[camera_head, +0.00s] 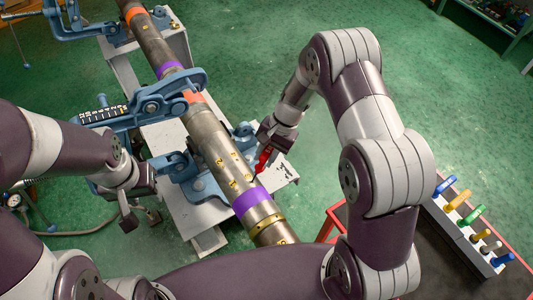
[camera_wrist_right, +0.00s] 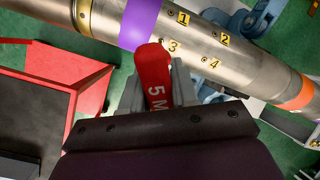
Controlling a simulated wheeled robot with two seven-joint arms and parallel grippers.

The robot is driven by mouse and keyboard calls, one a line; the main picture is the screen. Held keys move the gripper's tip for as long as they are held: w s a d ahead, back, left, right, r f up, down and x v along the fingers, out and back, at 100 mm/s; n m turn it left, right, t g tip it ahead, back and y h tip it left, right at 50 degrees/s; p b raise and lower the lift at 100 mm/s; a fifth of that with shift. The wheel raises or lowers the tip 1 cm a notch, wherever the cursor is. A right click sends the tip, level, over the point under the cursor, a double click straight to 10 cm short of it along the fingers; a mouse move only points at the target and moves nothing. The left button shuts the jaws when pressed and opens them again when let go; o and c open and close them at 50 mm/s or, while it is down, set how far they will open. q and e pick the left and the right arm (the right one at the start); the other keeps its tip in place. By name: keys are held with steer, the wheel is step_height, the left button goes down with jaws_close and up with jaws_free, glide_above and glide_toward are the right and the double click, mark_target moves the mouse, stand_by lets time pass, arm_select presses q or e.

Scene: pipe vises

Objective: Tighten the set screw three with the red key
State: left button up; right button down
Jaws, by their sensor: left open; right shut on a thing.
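The pipe (camera_head: 220,145) runs diagonally through the blue vises in the head view. Small yellow number labels sit on it beside a purple band. In the right wrist view the pipe (camera_wrist_right: 195,40) shows labels 1 to 4, and set screw three (camera_wrist_right: 163,41) is a small dark spot by label 3. My right gripper (camera_head: 266,147) is shut on the red key (camera_head: 263,160), whose red handle (camera_wrist_right: 152,75) reads "5 M" in the wrist view. The key is close to the pipe near label 3; its tip is hidden. My left gripper (camera_head: 138,208) is open, left of the pipe.
A key rack (camera_head: 461,232) with several coloured handles stands at the right on a red-edged cart (camera_head: 331,222). A blue vise clamp (camera_head: 150,105) grips the pipe. A white stand (camera_head: 190,215) is below.

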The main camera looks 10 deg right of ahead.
mark_target(269, 148)
steer(key=shift+s+f+m, duration=0.1)
steer(key=shift+m, duration=0.2)
stand_by(0.6)
steer(key=shift+f+n+b, duration=0.1)
steer(key=shift+n+b, duration=0.25)
steer(key=shift+n, duration=0.15)
steer(key=shift+w+d+r+p, duration=0.15)
steer(key=shift+w+r+p, duration=0.1)
steer(key=shift+r+p, duration=0.55)
steer(key=p+v, duration=0.2)
steer(key=v, duration=0.1)
steer(key=shift+r, duration=0.1)
steer(key=shift+d+r, duration=0.15)
steer(key=shift+r, duration=0.05)
